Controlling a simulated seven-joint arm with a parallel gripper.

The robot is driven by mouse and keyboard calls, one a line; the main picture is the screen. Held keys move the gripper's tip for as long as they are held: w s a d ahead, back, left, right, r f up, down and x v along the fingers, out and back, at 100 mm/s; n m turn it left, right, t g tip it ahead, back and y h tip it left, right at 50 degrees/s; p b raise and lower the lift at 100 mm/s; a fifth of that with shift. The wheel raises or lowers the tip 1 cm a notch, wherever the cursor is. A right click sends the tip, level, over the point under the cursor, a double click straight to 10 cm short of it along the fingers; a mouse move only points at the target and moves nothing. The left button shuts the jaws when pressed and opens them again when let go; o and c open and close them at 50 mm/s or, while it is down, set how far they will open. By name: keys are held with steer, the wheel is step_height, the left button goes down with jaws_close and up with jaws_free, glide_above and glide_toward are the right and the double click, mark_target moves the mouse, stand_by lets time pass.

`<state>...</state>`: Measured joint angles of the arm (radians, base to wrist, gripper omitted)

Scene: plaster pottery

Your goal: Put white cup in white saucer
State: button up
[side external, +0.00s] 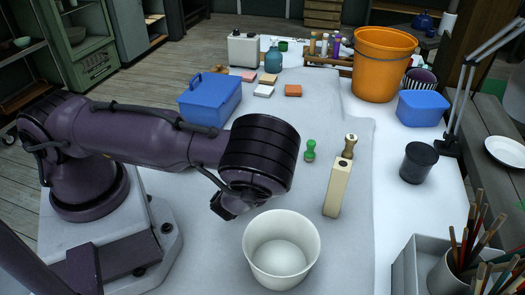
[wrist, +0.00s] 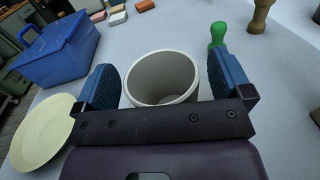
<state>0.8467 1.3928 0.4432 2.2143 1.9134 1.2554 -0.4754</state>
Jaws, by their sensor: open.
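A white cup (wrist: 160,77) stands upright in the wrist view, its open mouth facing up toward the camera. My gripper (wrist: 160,80) is open, its blue fingers spread to the left and right of the cup in that view. I cannot tell whether the fingers are level with it.
A large white round vessel (side external: 280,250) stands in the foreground; I cannot tell if it is the same cup. A blue box (side external: 209,98), green stamp (side external: 310,151) and wooden block (side external: 338,190) stand nearby. A dark cup (side external: 416,162) and orange bucket (side external: 382,65) are right.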

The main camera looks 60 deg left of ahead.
steer(key=shift+r, duration=0.25)
steer(key=shift+s+d+r, duration=0.15)
steer(key=shift+s+d, duration=0.1)
steer(key=shift+s, duration=0.05)
steer(key=v, duration=1.1)
steer(key=shift+s+d, duration=0.1)
